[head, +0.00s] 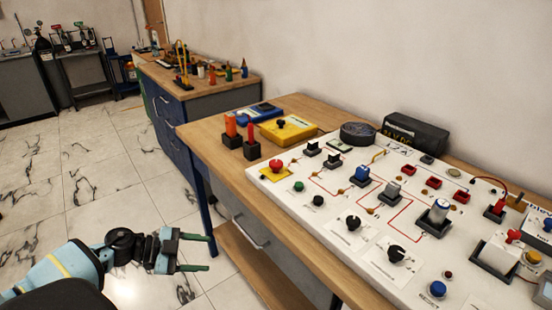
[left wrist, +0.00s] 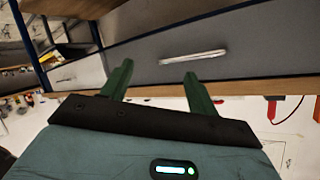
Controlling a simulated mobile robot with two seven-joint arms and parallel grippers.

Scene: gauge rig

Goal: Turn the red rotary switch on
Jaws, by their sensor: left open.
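The red rotary switch (head: 276,166) sits at the near-left corner of the white gauge panel (head: 330,220) in the head view. My left gripper (head: 208,253) is open and empty, out over the floor in front of the table, left of and below the switch in the picture. In the left wrist view, the open green fingers (left wrist: 158,72) have nothing between them, with a grey drawer front beyond. I cannot pick out the red switch with certainty there. My right gripper is not in view.
The wooden table edge (head: 225,183) and drawer handle (head: 250,234) lie between my left gripper and the panel. Green (head: 298,186) and black (head: 318,200) knobs sit close to the red switch. Red and orange screwdrivers in black blocks (head: 232,140) stand behind it. A yellow meter (head: 287,130) lies beyond.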

